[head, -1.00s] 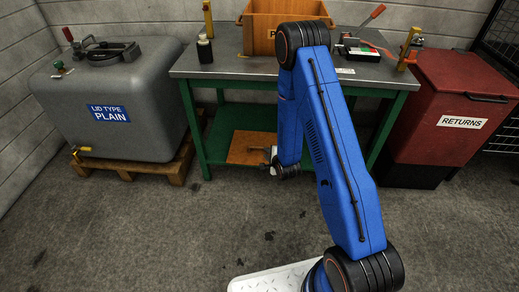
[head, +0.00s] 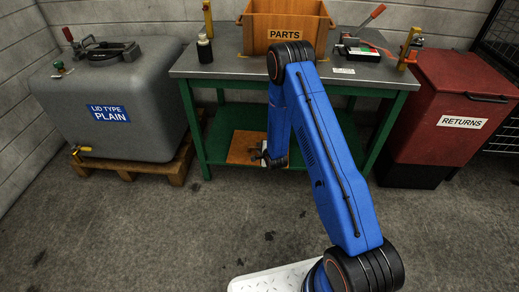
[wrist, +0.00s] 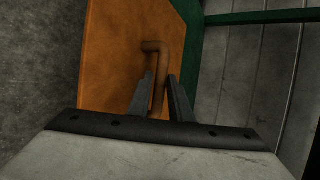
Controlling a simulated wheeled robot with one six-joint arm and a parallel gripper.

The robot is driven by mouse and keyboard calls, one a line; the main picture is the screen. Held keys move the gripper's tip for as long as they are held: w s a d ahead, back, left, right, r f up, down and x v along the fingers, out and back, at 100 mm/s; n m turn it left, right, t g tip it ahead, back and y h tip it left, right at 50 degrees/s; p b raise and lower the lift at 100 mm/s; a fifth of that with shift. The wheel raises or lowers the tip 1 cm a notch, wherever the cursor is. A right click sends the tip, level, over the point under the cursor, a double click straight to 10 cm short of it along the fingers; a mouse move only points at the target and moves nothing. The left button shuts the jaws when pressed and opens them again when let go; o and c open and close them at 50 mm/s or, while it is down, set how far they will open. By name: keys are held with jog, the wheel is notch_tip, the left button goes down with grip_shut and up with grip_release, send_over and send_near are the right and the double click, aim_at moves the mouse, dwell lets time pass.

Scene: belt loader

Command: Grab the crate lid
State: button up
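The crate lid is a flat orange-brown board (head: 243,147) on the green lower shelf of the workbench. In the wrist view the lid (wrist: 112,60) fills the middle left, and its bent brown handle (wrist: 156,47) sticks up toward me. My gripper (wrist: 161,78) is at the handle, with one dark finger on each side of the handle's shaft. The gap between the fingertips is narrow, about the handle's width, and I cannot tell whether they touch it. The handle's near end is hidden by my gripper. In the head view my gripper (head: 262,155) is small and dark in front of the lid.
The workbench (head: 222,66) carries a PARTS crate (head: 256,37), a dark bottle (head: 204,49) and a red-handled device (head: 360,43). A grey tank (head: 125,100) stands left, a red RETURNS bin (head: 450,105) right. The floor in front is clear.

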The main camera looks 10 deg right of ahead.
jog(key=shift+w+f, duration=0.35)
jog(key=shift+w, duration=0.25)
jog(key=shift+c, duration=0.6)
grip_shut()
